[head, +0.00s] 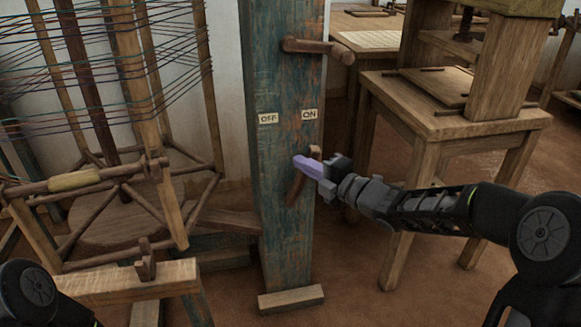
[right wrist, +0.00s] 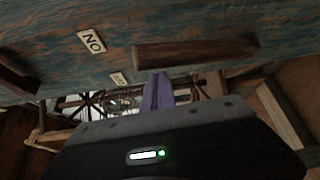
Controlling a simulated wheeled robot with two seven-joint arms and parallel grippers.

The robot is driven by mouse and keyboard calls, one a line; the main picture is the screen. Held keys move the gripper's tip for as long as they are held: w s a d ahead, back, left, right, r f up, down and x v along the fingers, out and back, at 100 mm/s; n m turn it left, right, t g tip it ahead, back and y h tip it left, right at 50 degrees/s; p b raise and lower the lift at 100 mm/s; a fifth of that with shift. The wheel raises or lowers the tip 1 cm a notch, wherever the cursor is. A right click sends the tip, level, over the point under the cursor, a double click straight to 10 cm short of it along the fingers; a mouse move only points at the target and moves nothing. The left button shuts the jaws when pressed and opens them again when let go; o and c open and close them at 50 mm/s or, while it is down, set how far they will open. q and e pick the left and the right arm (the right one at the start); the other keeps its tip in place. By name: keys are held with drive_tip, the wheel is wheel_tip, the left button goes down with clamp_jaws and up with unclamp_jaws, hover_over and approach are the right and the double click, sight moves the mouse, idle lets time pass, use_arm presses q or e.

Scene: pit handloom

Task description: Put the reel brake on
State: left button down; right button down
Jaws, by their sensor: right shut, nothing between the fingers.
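A blue-green painted wooden post (head: 283,100) stands in the middle of the head view. It carries an OFF label (head: 268,119) on the left and an ON label (head: 309,115) on the right. A wooden handle (head: 318,48) sticks out to the right above the labels. A lower wooden bar (head: 295,188) sits on the post below them, partly hidden by my right gripper (head: 306,165). The right gripper's purple fingers are shut and empty, beside this bar; I cannot tell whether they touch. The right wrist view shows a wooden bar (right wrist: 195,52) near the fingers (right wrist: 158,92). My left gripper is out of view.
A wooden reel frame (head: 168,200) with coloured threads (head: 100,70) stands at the left. A wooden stand (head: 440,125) is at the right, behind my right arm. A wooden block (head: 290,299) lies at the post's foot. Bare floor shows in front.

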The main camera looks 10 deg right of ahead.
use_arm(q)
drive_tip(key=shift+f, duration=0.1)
use_arm(e)
drive_tip(key=shift+d+f, duration=0.2)
drive_tip(key=shift+d, duration=0.8)
